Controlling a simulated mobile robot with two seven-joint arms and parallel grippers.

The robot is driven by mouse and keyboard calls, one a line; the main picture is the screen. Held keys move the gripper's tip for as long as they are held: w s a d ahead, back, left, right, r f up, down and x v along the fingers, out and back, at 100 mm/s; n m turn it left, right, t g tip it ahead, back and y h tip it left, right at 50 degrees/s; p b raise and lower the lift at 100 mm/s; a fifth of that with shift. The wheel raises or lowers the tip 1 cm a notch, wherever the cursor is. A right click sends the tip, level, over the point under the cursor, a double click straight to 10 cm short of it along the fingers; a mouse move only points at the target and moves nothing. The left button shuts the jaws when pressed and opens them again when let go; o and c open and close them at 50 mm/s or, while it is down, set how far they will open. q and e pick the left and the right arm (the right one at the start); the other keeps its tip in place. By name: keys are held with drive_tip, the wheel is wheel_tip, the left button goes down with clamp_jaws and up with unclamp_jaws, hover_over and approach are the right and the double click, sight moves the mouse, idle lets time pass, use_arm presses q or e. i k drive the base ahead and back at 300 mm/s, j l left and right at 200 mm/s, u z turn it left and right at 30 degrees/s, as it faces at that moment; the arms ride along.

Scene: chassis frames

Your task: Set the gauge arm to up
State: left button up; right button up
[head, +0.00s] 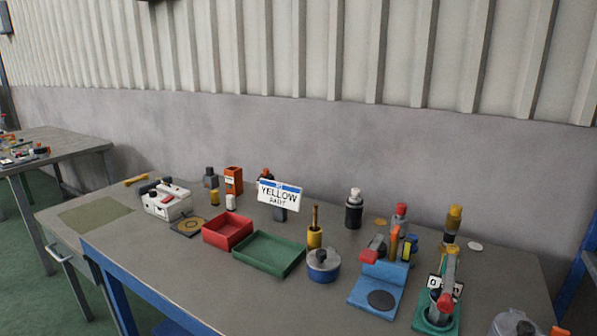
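A green-based device (422,317) stands at the right front of the table, with small white cards marked with dark characters on it. A grey arm with red parts (449,268) rises from it and looks close to upright; this looks like the gauge arm, though no label confirms it. A blue stand (366,291) with a dark disc stands just left of it, with a red-ended grey part (374,250) at its back. Neither of my grippers shows in the head view.
On the table (240,302) are a red tray (228,229), a green tray (268,254), a blue pot with grey lid (323,265), a YELLOW sign (279,193), a spray can (354,210) and a white box (166,203). The front left is clear.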

sight(445, 303)
drive_tip(key=k+l, duration=0.4)
drive_tip(key=k, duration=0.15)
drive_tip(key=k+l, duration=0.4)
drive_tip(key=k, duration=0.2)
drive_tip(key=k+l, duration=0.1)
drive_tip(key=l, duration=0.35)
drive_tip(key=k+l, duration=0.1)
drive_tip(key=l, duration=0.3)
drive_tip(key=z, duration=0.05)
